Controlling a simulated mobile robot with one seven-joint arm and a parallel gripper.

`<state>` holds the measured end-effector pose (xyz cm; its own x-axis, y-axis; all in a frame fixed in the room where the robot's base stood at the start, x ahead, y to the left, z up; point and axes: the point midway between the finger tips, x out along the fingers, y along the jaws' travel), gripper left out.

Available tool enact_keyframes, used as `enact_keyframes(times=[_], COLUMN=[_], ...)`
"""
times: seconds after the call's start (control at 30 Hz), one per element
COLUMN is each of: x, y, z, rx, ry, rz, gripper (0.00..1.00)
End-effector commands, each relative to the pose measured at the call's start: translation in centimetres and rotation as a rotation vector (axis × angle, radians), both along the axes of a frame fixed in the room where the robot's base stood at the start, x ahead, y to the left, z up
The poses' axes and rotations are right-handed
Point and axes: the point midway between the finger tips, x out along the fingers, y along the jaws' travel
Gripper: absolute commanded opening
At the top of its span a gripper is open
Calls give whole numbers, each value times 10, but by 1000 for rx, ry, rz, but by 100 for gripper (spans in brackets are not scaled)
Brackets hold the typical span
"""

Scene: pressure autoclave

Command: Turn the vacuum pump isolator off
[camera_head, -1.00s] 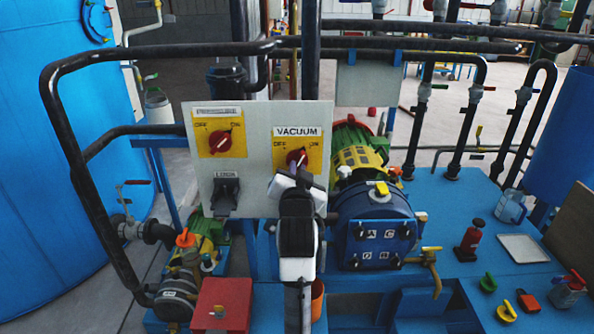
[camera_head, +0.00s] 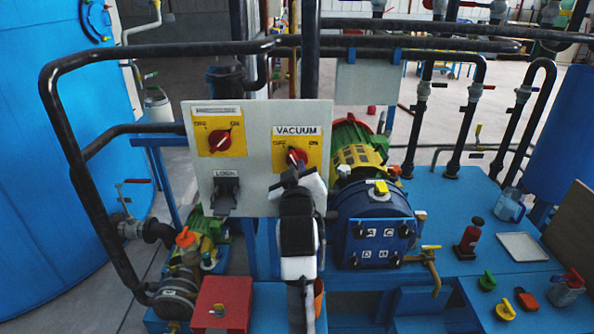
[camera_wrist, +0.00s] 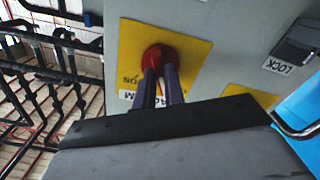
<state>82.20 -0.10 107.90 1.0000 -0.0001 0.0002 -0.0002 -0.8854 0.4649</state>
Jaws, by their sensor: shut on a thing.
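The vacuum isolator is a red rotary knob (camera_head: 297,156) on a yellow plate (camera_head: 311,148) under a VACUUM label, on the right half of the grey panel. Its white pointer appears to lean up and left, toward OFF. My gripper (camera_head: 292,173) is at the knob from below and in front, covering its lower part. In the wrist view, the two dark fingers of my gripper (camera_wrist: 160,75) are closed on the red knob (camera_wrist: 156,54). The wrist body hides the lower part of that view.
A second red knob (camera_head: 219,140) on a yellow plate sits at the panel's left, above a black LOCK device (camera_head: 225,193). Black pipes (camera_head: 160,48) run around and above the panel. A blue vessel (camera_head: 375,225) and a yellow-green motor (camera_head: 358,152) stand close on the right.

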Motion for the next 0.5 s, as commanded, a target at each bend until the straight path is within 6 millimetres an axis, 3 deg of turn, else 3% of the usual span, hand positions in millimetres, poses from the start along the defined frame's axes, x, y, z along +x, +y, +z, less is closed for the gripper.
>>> enact_keyframes(times=[0.5], x=[0], y=[0], z=[0], rx=[-284], ry=[1], rz=[-1], gripper=[0])
